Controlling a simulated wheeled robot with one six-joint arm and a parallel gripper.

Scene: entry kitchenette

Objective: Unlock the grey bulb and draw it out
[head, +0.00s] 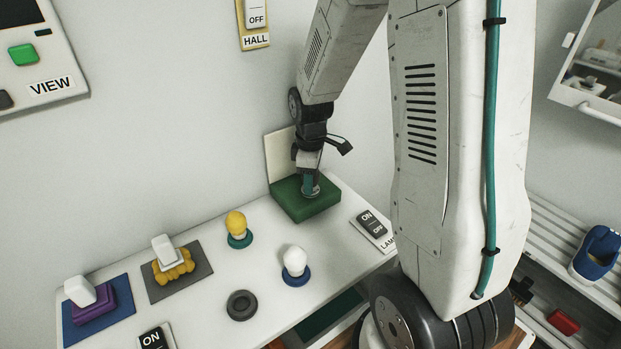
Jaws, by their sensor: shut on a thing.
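My gripper (310,184) points down at the top of a dark green block (291,204) at the back of the white counter. I cannot tell from this view how the bulb is seated or turned in the block. A cream panel (281,158) stands upright behind the block.
A yellow bulb (236,222) on a teal base and a white bulb (295,260) on a blue base stand on the counter. A dark grey ring (241,305) lies empty nearby. A lamp switch (372,223) is right of the block. White-handled things (164,248) sit on mats at left.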

